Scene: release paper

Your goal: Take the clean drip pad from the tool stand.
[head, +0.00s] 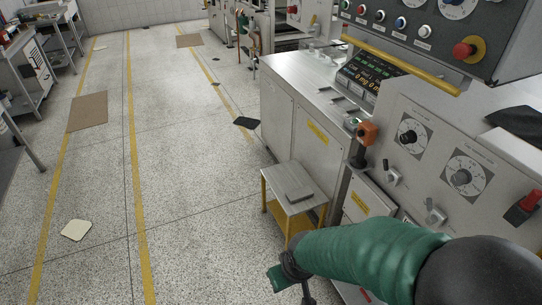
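The tool stand is a small low stand (273,178) with a pale metal top and yellow legs, against the front of the grey machine. A flat dark grey pad (299,190) lies on its top; I cannot tell from its look whether it is the clean drip pad. My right arm comes in from the lower right in a green sleeve. Its dark wrist and gripper (291,283) are just in front of and below the stand, apart from the pad. The fingers are mostly hidden or cut off, so their opening is unclear. My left gripper is out of view.
The machine (291,112) with dials and knobs fills the right. A cream sheet (76,230), a brown mat (87,111) and a dark flat piece (246,122) lie on the speckled floor. Benches (30,70) stand at the far left. The aisle between is mostly clear.

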